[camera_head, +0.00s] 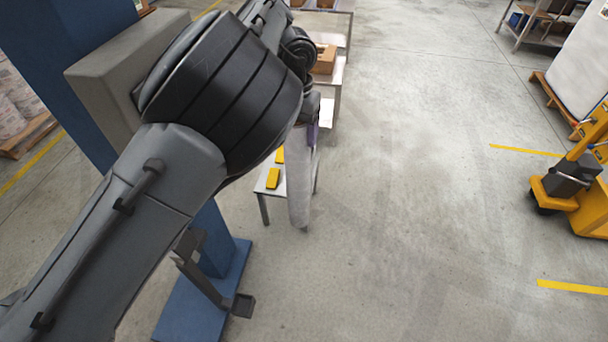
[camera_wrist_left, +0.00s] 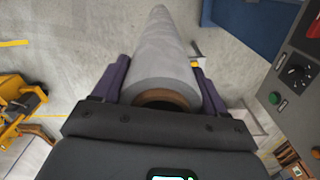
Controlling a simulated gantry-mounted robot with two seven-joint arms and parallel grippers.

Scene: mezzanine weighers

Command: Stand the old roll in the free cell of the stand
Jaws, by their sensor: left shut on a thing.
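The long pale grey roll (camera_head: 299,178) hangs upright, its lower end tapering away in the picture, from my left gripper (camera_head: 312,112) in the head view. In the left wrist view, the purple fingers of my left gripper (camera_wrist_left: 160,84) are shut on both sides of the roll (camera_wrist_left: 163,45), close to its near end, where a brown core shows. My own arm covers much of the head view. I cannot make out the stand or its free cell in either view. My right gripper is not in view.
A low table (camera_head: 262,187) with yellow blocks (camera_head: 273,178) stands right beside the roll. A brown box (camera_head: 325,60) sits on a table behind. A blue post base (camera_head: 205,300) stands at lower left. A yellow truck (camera_head: 590,205) is at right. The middle floor is clear.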

